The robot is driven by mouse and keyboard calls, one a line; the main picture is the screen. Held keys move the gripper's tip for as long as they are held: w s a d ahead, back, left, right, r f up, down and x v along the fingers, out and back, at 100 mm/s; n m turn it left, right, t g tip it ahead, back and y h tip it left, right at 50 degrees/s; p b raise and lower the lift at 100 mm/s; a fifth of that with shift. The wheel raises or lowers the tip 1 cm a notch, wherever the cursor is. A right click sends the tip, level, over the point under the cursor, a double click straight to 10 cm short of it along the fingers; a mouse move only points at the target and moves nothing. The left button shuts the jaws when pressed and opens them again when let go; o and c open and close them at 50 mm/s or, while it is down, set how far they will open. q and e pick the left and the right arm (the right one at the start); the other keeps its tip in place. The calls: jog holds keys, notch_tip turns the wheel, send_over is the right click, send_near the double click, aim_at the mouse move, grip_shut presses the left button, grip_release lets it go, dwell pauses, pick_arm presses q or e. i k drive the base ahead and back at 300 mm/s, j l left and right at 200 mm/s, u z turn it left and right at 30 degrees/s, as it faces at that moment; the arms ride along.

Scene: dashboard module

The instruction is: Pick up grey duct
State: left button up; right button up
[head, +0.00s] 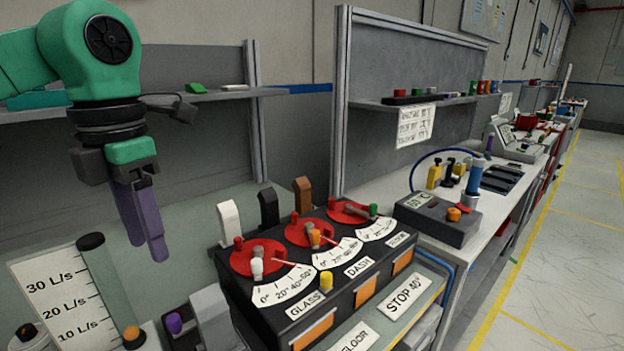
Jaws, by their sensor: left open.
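My left gripper (146,238) hangs in from the upper left with its purple fingers pointing down. It is open, and I see nothing between the fingers. It is left of the black dashboard module (338,288), above the bench. A light grey piece (210,308) sits low beside the module's left side, below and right of the gripper. It may be the grey duct, but its shape is partly cut off and I cannot be sure. My right gripper is not in view.
The module carries red dials and white, black and brown levers. A clear cylinder (105,285) stands before a flow scale (55,300) at lower left. A grey temperature box (437,218) sits to the right. A shelf (215,93) runs behind the gripper.

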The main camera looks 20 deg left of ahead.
aim_at(215, 328)
jog(key=k+l, duration=0.5)
jog(key=l, duration=0.15)
jog(key=k+l, duration=0.5)
jog(key=l, duration=0.15)
jog(key=k+l, duration=0.5)
jog(key=l, duration=0.15)
